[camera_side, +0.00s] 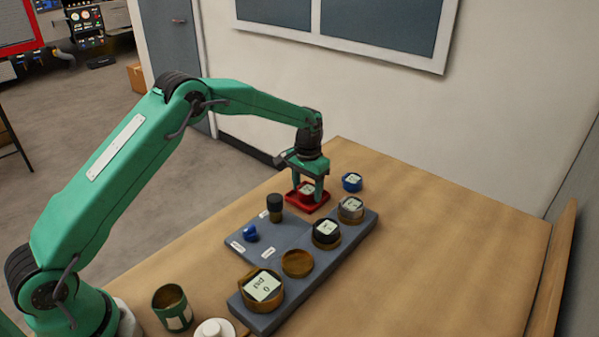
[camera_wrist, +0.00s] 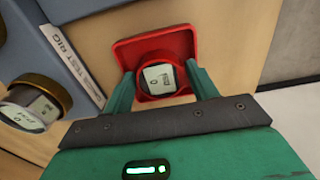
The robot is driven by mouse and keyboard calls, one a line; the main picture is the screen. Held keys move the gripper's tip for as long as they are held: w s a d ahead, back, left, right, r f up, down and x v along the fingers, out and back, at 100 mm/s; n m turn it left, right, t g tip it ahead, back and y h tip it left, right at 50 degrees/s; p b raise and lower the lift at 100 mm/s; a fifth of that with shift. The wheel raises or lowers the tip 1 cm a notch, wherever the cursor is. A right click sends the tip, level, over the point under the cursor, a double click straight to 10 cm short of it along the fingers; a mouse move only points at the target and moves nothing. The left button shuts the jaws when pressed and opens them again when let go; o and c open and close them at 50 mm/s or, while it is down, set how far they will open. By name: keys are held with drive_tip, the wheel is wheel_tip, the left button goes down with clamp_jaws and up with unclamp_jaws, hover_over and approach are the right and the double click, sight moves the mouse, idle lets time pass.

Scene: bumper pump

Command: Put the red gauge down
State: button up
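The red gauge (camera_side: 306,187) has a pale dial face and sits in a square red tray (camera_side: 318,206) on the table. The gauge (camera_wrist: 158,79) and tray (camera_wrist: 126,52) also show in the wrist view. My gripper (camera_side: 308,192) points down over the tray, with one finger on each side of the gauge. In the wrist view my gripper's fingers (camera_wrist: 161,72) look slightly apart from the gauge's red rim, so it looks open. The underside of the gauge is hidden.
A grey test rig (camera_side: 291,316) stands beside the tray, with several round gauges and an empty-looking brown socket (camera_side: 298,263). A blue gauge (camera_side: 352,182) lies behind it. A green cup (camera_side: 172,308) and white part (camera_side: 214,329) are near the front. The table's right side is clear.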

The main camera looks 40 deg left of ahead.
sight(307, 189)
drive_tip(key=shift+r, duration=0.1)
wheel_tip(307, 189, up, 12)
idle(0.8)
drive_tip(key=shift+r, duration=0.1)
idle(0.3)
drive_tip(key=s+a+r+t, duration=0.1)
drive_tip(key=s+r+t, duration=0.2)
drive_tip(key=s+r, duration=1.3)
drive_tip(key=s+f+t, duration=0.1)
drive_tip(key=s+f, duration=0.1)
drive_tip(key=s, duration=0.8)
drive_tip(key=s+a+f+t, duration=0.1)
drive_tip(key=s+f, duration=0.2)
drive_tip(key=s, duration=0.8)
drive_tip(key=shift+f+t, duration=0.15)
drive_tip(key=shift+t, duration=0.15)
